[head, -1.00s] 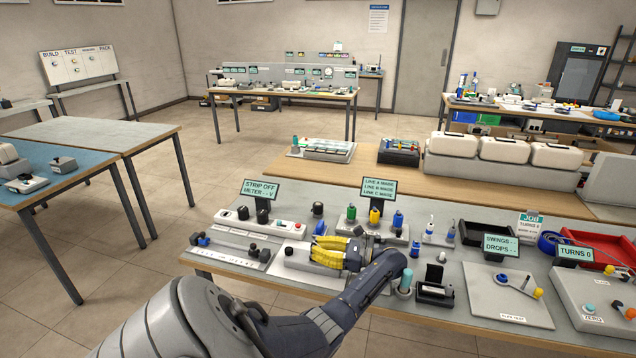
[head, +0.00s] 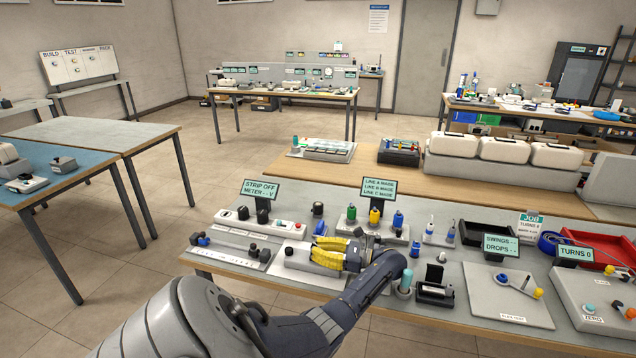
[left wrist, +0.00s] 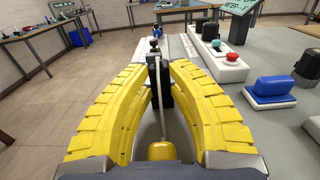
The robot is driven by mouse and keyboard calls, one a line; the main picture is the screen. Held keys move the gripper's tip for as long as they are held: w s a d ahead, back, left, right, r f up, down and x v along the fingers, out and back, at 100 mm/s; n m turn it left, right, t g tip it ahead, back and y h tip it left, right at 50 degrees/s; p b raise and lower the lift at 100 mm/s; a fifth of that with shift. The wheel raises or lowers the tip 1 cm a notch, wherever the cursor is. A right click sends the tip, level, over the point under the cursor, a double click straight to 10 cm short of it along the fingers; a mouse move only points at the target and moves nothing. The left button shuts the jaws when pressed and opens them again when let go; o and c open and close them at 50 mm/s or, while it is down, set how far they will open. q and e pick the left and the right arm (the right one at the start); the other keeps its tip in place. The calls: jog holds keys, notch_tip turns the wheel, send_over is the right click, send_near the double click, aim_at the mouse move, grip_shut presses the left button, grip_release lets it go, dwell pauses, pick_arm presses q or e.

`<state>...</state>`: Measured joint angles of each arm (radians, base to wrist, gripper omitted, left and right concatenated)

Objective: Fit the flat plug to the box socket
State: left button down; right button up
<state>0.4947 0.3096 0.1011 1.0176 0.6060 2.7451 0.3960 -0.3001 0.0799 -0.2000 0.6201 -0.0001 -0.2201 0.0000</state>
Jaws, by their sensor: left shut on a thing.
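My left gripper (head: 345,250), with ribbed yellow fingers, is low over the front part of the grey bench. In the left wrist view its fingers (left wrist: 160,72) are closed in on a dark, flat, upright piece (left wrist: 161,88), which looks like the flat plug. A thin pale strip runs from it towards a yellow rounded part (left wrist: 162,150) near the palm. The fingers hide most of the held piece in the head view. A pale block (head: 305,264) lies under and beside the fingers. I cannot tell for sure which thing is the box socket. My right gripper is not in view.
A white box with red and teal buttons (left wrist: 217,58) stands beyond the fingers, with a blue piece on a white base (left wrist: 270,92) to the right. A row of coloured plugs (head: 374,218) stands behind the gripper. A black holder (head: 435,294) is to its right.

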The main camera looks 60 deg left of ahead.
pick_arm(q)
jog(key=c, duration=1.2)
grip_release()
jog(key=shift+c, duration=0.2)
